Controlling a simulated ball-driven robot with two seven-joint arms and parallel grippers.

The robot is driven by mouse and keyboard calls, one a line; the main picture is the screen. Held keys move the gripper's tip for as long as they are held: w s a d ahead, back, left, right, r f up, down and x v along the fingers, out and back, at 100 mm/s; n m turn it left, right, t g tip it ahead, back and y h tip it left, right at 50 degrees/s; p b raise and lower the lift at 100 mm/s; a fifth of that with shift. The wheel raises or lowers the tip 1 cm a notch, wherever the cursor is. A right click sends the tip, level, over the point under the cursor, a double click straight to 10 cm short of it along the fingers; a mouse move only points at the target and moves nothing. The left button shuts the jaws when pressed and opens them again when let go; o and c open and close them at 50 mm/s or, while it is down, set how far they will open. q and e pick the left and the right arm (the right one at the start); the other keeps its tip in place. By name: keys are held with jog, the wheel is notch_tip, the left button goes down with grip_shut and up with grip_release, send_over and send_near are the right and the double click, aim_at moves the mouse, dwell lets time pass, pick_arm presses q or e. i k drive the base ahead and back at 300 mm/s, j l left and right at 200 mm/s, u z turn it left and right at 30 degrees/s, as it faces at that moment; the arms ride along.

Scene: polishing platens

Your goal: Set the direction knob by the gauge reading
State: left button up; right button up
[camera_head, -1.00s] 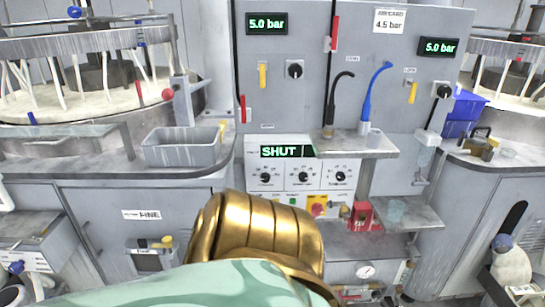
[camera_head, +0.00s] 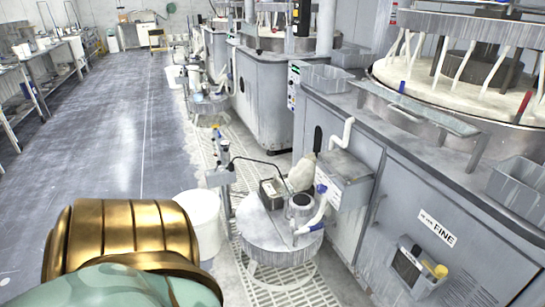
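No gauge display and no direction knob that I can make out is in this view. The closest machine on the right carries a "FINE" label (camera_head: 437,228) on its grey side panel. Below the label is a small dark-faced box (camera_head: 408,266) with a yellow part at its right. Neither of my grippers is in view. Only a gold and mint part of my own body fills the lower left corner.
A white bucket (camera_head: 200,222) and a round grey drum (camera_head: 268,242) stand on the white floor grating at centre. Grey machine cabinets (camera_head: 262,95) line the right. The grey floor aisle (camera_head: 105,130) on the left is open, with benches (camera_head: 42,75) along its far left.

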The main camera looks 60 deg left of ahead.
aim_at(321, 188)
jog(key=u, duration=1.5)
